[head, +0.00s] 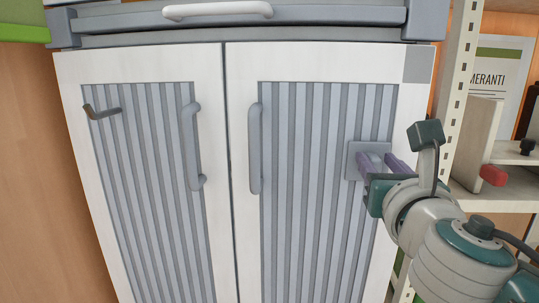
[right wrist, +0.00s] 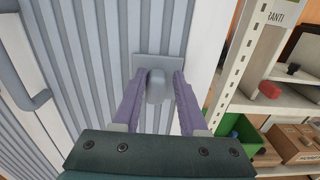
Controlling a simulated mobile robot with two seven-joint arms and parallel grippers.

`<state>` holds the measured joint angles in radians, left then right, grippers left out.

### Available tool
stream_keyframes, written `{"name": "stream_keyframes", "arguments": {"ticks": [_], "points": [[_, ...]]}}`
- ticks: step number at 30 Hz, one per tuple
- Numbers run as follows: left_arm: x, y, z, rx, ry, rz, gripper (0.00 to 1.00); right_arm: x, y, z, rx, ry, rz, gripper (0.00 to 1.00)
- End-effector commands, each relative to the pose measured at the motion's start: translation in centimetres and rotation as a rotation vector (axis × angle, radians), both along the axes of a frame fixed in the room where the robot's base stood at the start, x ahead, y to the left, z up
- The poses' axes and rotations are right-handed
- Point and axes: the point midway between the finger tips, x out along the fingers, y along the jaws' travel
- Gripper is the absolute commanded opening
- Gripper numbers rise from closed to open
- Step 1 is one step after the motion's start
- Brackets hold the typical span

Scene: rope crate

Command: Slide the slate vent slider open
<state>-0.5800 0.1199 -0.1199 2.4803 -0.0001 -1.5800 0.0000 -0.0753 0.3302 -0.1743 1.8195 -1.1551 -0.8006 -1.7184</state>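The slate vent slider (head: 354,161) is a small grey square plate with a rounded knob, on the ribbed panel of the cabinet's right door. In the right wrist view the slider's plate (right wrist: 158,62) shows ahead, with its knob (right wrist: 156,90) standing out toward me. My right gripper (head: 378,164) is at the slider. In the right wrist view its purple fingers (right wrist: 160,80) stand apart on either side of the knob, and a gap shows at least on the right. The gripper partly hides the slider in the head view. My left gripper is not in view.
The white double-door cabinet has two grey vertical handles (head: 255,148) and a bent hook (head: 102,112) on the left door. A white drawer handle (head: 218,10) is above. To the right stands a shelf with a perforated post (head: 459,70) and a red-ended item (head: 494,175).

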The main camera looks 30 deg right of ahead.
Motion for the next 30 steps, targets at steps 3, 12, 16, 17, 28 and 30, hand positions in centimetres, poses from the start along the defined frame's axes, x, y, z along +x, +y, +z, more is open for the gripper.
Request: {"name": "stream_keyframes", "arguments": {"ticks": [3,12,16,17,28,30], "points": [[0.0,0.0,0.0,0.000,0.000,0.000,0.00,0.0,0.0,0.0,-0.001,0.001,0.000,0.55],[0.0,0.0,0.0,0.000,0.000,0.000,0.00,0.0,0.1,0.0,-0.001,0.001,0.002,0.62],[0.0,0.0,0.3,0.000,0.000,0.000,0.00,-0.8,0.6,0.0,0.000,0.002,0.004,0.62],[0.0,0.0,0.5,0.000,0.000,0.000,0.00,-1.2,0.9,0.0,0.000,0.004,0.004,0.62],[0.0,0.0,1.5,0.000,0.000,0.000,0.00,-7.2,4.5,0.0,0.001,0.004,0.001,0.62],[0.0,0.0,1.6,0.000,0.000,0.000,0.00,-7.8,4.9,0.0,-0.001,0.003,0.002,0.62]]}}
